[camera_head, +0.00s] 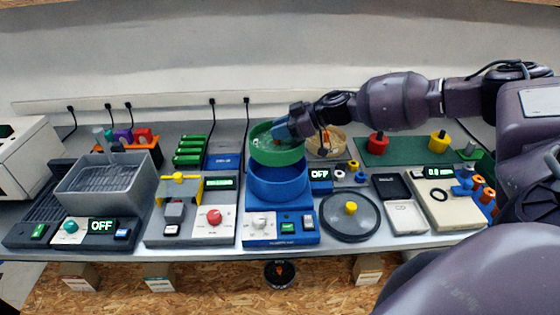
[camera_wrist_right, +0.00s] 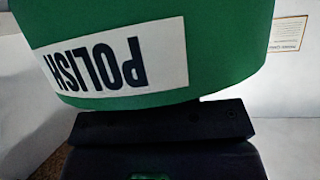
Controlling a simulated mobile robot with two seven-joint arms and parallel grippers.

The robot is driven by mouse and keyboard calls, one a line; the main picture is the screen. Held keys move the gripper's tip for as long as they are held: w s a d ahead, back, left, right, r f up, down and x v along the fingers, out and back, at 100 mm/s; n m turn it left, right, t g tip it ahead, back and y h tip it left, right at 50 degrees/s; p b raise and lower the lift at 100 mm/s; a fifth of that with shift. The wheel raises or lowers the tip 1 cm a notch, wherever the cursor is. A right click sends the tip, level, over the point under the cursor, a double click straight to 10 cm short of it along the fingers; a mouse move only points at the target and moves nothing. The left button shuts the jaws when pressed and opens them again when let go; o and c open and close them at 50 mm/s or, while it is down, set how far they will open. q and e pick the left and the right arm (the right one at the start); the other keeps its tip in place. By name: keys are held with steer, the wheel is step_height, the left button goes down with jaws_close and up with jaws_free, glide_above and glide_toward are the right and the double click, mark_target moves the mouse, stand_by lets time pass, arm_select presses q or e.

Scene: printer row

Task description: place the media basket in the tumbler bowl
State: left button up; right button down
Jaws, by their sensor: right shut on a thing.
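The media basket is a round green tub (camera_head: 277,157) with pale contents. In the right wrist view its green wall (camera_wrist_right: 215,45) fills the upper part, with a white label reading POLISH upside down. My right gripper (camera_head: 286,132) is shut on the basket at its upper right rim; dark gripper parts (camera_wrist_right: 160,122) show below the wall in the wrist view. The tumbler bowl is a blue round bowl (camera_head: 277,184) on a blue and white machine. The basket overlaps the bowl's back rim in the picture; I cannot tell whether they touch. My left gripper is not in view.
A grey wire-basket tank (camera_head: 107,185) stands at the left. A yellow-topped machine (camera_head: 190,205) is left of the bowl, and a dark round lid (camera_head: 350,217) with a yellow knob lies to its right. A tan dish (camera_head: 328,143) sits behind. My right arm spans the back right.

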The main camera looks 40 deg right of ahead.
step_height(320, 180, down, 10)
steer(key=shift+b, duration=0.4)
steer(key=shift+f, duration=0.6)
steer(key=c, duration=0.9)
jaws_free()
steer(key=shift+r, duration=0.45)
steer(key=v, duration=1.2)
steer(key=shift+d+r, duration=0.1)
